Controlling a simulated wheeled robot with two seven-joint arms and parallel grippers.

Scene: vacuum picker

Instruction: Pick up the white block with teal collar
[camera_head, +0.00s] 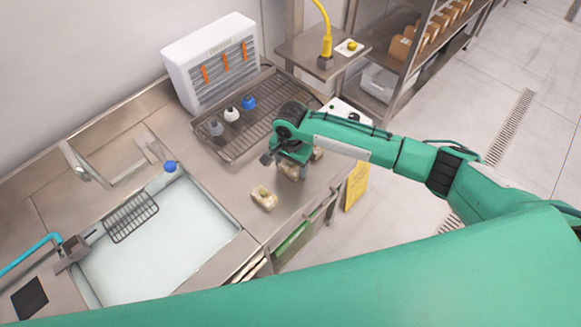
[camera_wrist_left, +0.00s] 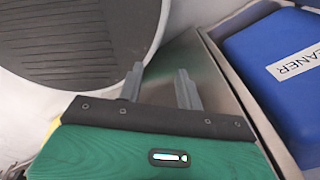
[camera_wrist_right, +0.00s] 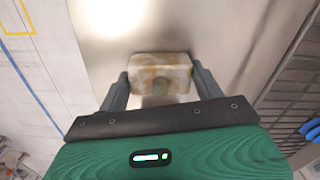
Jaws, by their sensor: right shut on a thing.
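Another (camera_head: 318,153) is partly hidden behind the gripper. My left gripper (camera_wrist_left: 160,88) is open and empty in the left wrist view.
A wire rack (camera_head: 260,120) holds grey, white and blue small bottles. A white machine with orange handles (camera_head: 222,62) stands behind it. A sink (camera_head: 165,250) lies to the left, and shelving with boxes (camera_head: 420,40) to the right. A blue cleaner container (camera_wrist_left: 280,70) is near my left gripper.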

